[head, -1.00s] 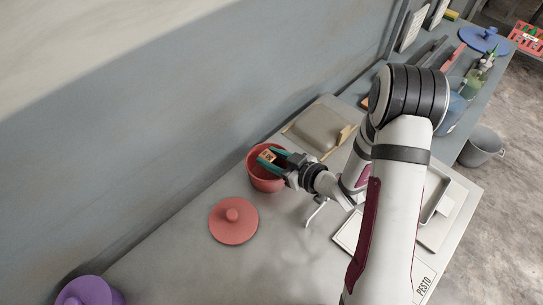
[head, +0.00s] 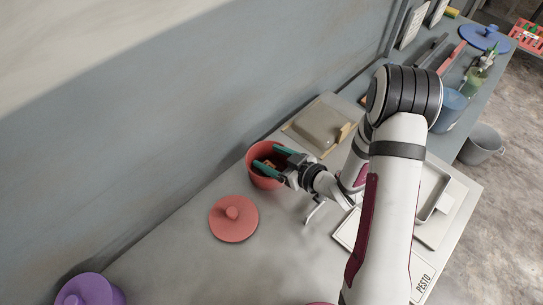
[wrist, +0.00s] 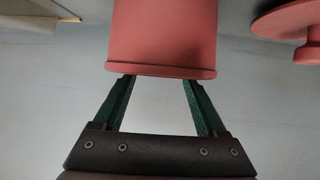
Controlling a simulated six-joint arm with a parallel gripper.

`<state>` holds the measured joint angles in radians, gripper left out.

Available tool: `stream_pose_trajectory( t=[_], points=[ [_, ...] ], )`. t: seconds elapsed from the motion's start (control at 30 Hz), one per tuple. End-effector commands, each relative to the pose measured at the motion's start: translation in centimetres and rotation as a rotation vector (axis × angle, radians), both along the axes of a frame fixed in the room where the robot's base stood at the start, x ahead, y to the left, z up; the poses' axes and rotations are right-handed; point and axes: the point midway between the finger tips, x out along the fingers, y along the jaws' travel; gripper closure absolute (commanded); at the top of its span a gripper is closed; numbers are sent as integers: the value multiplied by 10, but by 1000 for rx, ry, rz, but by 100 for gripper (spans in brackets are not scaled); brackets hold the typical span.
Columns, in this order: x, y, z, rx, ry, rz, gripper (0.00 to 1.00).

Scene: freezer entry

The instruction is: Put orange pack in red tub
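The red tub (head: 258,182) stands upright on the counter near the wall, and its outer wall shows in the wrist view (wrist: 165,35). My gripper (head: 267,156) reaches over the rim with its green fingers spread apart. The orange pack (head: 269,163) shows as a small dark-orange patch inside the tub, below and between the fingers, and looks clear of them. In the wrist view the fingers are wide apart and their tips are hidden behind the tub's rim. The pack is hidden there.
A red lid (head: 233,220) lies beside the tub, also in the wrist view (wrist: 285,20). A beige lidded container (head: 320,124) sits behind the tub. A purple tub (head: 88,290) stands at the lower left. The counter between the red lid and purple tub is clear.

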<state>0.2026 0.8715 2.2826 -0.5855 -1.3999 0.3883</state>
Motion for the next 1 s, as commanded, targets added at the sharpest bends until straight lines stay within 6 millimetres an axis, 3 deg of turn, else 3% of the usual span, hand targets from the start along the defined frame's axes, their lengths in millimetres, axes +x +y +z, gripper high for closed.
stream_pose_trajectory(
  t=[0.17, 0.27, 0.6, 0.83, 0.93, 1.0],
  points=[
    [0, 0, 3, 0, -1, 0, 26],
    [1, 0, 15, -1, -6, 1, 26],
    [-60, -62, 49, 0, -2, -6, 26],
    [-73, -84, 57, -36, 17, -29, 26],
    [-54, -116, 54, -208, 107, -190, 26],
    [-47, -153, 64, -355, 217, -397, 26]
  ],
)
